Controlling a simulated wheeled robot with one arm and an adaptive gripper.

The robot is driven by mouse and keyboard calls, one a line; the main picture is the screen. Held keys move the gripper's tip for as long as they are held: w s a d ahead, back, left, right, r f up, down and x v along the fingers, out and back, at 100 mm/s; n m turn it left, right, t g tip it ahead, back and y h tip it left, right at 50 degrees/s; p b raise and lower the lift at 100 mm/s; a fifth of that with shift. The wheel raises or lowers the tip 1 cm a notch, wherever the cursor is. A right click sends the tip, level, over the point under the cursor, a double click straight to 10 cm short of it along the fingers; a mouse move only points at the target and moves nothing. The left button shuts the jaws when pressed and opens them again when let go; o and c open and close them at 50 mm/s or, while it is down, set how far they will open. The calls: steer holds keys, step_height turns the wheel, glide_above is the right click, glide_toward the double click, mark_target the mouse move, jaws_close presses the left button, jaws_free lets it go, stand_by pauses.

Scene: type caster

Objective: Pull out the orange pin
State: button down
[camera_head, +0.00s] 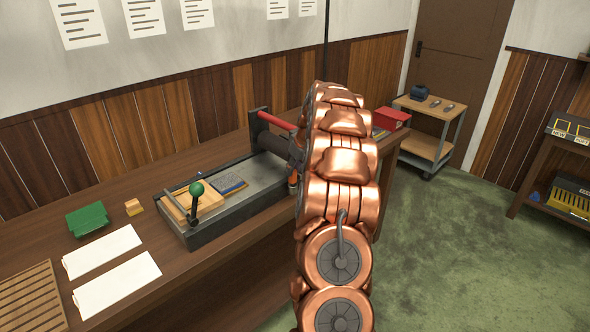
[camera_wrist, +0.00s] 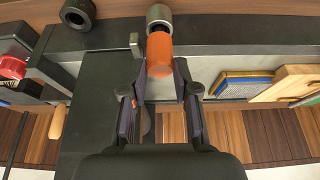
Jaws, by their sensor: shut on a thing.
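The orange pin (camera_wrist: 160,52) shows in the wrist view as a short orange cylinder, its far end against a grey metal collar (camera_wrist: 158,17). My gripper (camera_wrist: 164,78) is shut on the pin, with a dark finger on each side. How deep the pin sits in the collar cannot be told. In the head view a small orange part (camera_head: 292,180) shows beside my copper arm, at the right end of the grey machine (camera_head: 240,192). My arm hides the gripper there.
The machine has a green-knobbed lever (camera_head: 196,188) and a red bar (camera_head: 276,120). Wood and blue pieces lie on its bed. A cart (camera_head: 429,118) stands behind right.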

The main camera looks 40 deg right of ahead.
steer(key=shift+r, duration=0.1)
steer(key=shift+r, duration=2.65)
